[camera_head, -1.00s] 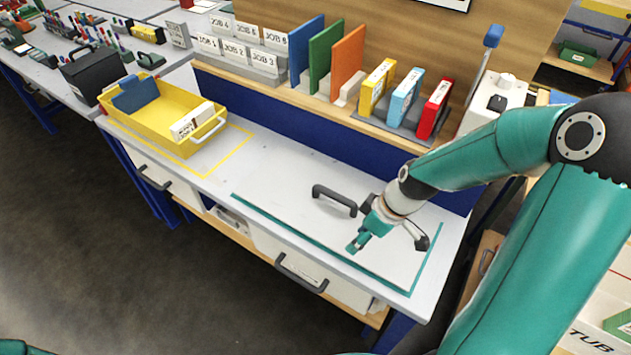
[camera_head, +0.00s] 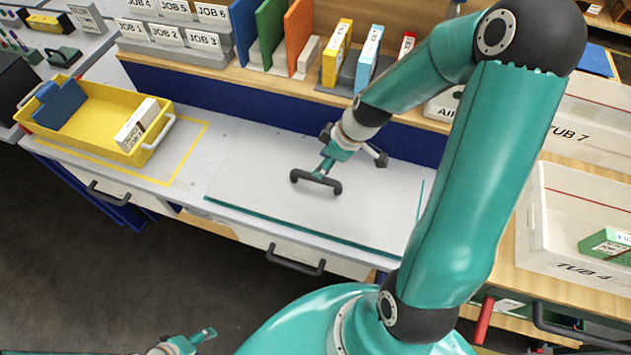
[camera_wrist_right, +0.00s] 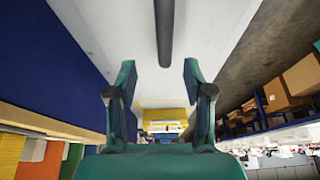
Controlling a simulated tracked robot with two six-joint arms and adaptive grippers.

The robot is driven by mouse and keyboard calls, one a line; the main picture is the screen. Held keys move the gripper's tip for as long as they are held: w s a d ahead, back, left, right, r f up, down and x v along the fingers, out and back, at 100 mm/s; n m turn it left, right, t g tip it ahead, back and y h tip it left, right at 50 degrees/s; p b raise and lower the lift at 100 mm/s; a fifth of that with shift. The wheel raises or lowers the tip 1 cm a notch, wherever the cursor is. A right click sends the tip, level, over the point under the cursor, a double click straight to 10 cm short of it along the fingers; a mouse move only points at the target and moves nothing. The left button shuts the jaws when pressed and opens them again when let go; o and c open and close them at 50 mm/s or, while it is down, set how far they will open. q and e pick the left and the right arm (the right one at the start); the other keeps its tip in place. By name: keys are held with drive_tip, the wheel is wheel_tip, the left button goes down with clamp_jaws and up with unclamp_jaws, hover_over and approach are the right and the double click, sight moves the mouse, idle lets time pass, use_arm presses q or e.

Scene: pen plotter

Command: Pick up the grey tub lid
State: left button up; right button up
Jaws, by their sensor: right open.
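The grey tub lid (camera_head: 263,193) appears as a pale flat panel lying on the bench, with a dark bar handle (camera_head: 316,183) standing on it. My right gripper (camera_head: 323,171) is open and empty at the middle of this handle, seemingly just above or behind it. In the right wrist view, the dark handle bar (camera_wrist_right: 164,32) lies ahead, lined up with the gap between the open fingers (camera_wrist_right: 159,75). I cannot tell whether they touch it. My left gripper (camera_head: 190,342) is low at the bottom edge, away from the bench, its jaws unclear.
A yellow tub (camera_head: 92,127) holding a white box stands on the left of the bench inside a yellow outline. A blue-fronted shelf (camera_head: 230,98) with binders and boxes runs behind. A teal line (camera_head: 300,228) marks the front.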

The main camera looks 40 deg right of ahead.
drive_tip(key=x, duration=0.2)
drive_tip(key=shift+a+f, duration=0.15)
drive_tip(key=shift+f, duration=0.15)
drive_tip(key=x, duration=0.1)
drive_tip(key=b+x, duration=0.1)
drive_tip(key=x, duration=0.1)
drive_tip(key=b+x, duration=0.1)
drive_tip(key=x, duration=0.1)
drive_tip(key=shift+s+f, duration=0.2)
drive_tip(key=shift+s, duration=0.15)
clamp_jaws()
